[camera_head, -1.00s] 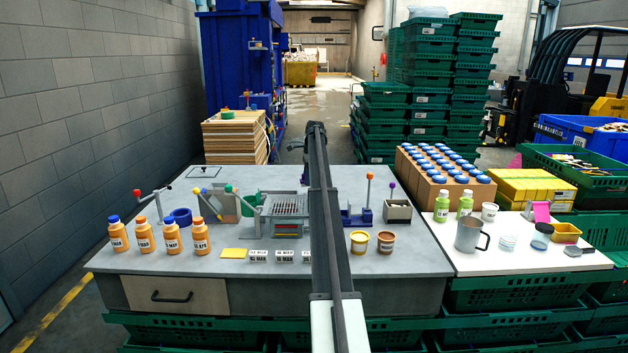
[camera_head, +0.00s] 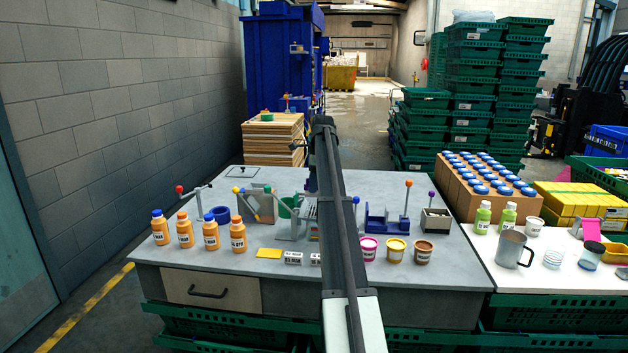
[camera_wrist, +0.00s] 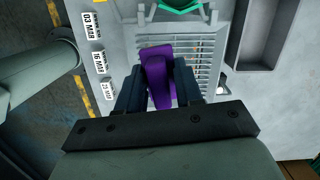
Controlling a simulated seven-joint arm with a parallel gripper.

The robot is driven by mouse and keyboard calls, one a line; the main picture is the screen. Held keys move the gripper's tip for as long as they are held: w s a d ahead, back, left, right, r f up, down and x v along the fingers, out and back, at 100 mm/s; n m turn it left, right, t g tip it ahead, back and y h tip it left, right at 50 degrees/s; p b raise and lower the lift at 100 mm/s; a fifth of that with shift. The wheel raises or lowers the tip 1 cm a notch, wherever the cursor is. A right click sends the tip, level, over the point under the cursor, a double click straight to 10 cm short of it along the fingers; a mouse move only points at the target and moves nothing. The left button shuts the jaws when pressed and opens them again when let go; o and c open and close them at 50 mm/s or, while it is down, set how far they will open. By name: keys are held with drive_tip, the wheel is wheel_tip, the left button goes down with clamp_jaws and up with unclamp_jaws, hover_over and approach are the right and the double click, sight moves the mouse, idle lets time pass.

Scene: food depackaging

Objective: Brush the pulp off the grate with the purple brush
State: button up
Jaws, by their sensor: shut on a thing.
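My gripper (camera_wrist: 159,72) is shut on the purple brush (camera_wrist: 160,82), which stands between the two dark fingers in the wrist view. The slatted metal grate (camera_wrist: 205,50) lies beyond and beneath the brush, and its slats show mostly to the right of it. Whether the brush touches the grate cannot be told. The brush is hidden there.
White labelled blocks (camera_wrist: 96,55) lie left of the grate in the wrist view; a grey tray (camera_wrist: 262,40) is at right. In the head view, orange bottles (camera_head: 184,230) stand left and tubs (camera_head: 396,250) right of my arm. A green bowl-like thing (camera_wrist: 180,5) is at the top edge.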

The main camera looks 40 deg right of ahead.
hover_over(314, 207)
drive_tip(key=s+a, duration=0.3)
drive_tip(key=s, duration=0.1)
drive_tip(key=shift+w+f, duration=0.15)
drive_tip(key=shift+f, duration=1.55)
drive_tip(key=shift+w+f, duration=0.1)
drive_tip(key=shift+f, duration=1.6)
drive_tip(key=shift+s+d+f, duration=0.6)
drive_tip(key=shift+f, duration=0.1)
drive_tip(key=shift+c, duration=0.3)
drive_tip(key=shift+s+d, duration=1.8)
drive_tip(key=shift+s, duration=0.05)
drive_tip(key=shift+w+d+r, duration=0.1)
drive_tip(key=shift+d, duration=0.25)
drive_tip(key=shift+w+d, duration=0.3)
drive_tip(key=shift+w, duration=0.25)
drive_tip(key=shift+w+a, duration=2.35)
drive_tip(key=shift+a, duration=0.15)
drive_tip(key=shift+w+d, duration=0.55)
drive_tip(key=shift+w, duration=0.05)
drive_tip(key=shift+s+d, duration=2.6)
drive_tip(key=shift+s, duration=0.1)
drive_tip(key=shift+w+d, duration=0.6)
drive_tip(key=shift+w, duration=0.2)
drive_tip(key=shift+w+a, duration=0.5)
drive_tip(key=shift+a, duration=0.25)
drive_tip(key=shift+w+a, duration=1.85)
drive_tip(key=shift+w+a+r, duration=0.1)
wheel_tip(314, 207, up, 8)
